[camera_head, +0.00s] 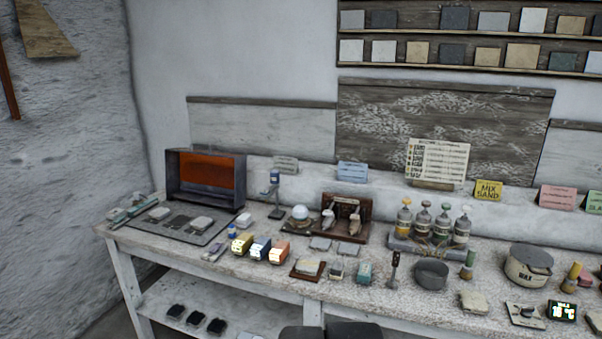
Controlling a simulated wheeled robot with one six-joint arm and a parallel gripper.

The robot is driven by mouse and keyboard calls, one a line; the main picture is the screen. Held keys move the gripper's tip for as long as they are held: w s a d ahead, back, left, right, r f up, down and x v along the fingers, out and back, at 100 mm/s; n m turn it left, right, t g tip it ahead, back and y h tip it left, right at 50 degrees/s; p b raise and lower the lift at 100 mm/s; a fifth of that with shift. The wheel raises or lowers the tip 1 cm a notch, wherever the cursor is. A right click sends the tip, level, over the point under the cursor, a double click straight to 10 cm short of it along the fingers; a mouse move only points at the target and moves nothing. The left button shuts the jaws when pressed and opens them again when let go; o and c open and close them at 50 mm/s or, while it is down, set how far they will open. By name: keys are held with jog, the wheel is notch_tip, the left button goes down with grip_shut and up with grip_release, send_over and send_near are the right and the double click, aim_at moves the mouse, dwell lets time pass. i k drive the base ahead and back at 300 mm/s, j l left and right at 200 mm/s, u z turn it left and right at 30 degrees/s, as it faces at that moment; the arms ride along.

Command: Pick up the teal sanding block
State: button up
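A small teal block (364,272) with a lighter patch on its front stands on the workbench (240,282), near the front edge and right of the picture's middle. It looks like the teal sanding block, but it is small in this view. A small jar (337,271) stands close to its left, and a dark upright stand (394,270) is to its right. Nothing visible holds the block. My gripper cannot be made out. Two dark rounded shapes at the bottom edge may be parts of my own arm.
A grey bowl (431,275) stands farther right, near a large lidded tub (528,266). Left of the teal block are a wooden board (307,278) with a pale piece and several coloured boxes (261,248). Behind, a dark wooden rack (346,218) stands. Little bench surface is free.

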aim_at(364, 276)
jog(key=i+l, duration=0.15)
jog(key=i, duration=0.3)
jog(key=i+l+z, duration=0.1)
jog(key=i, duration=0.35)
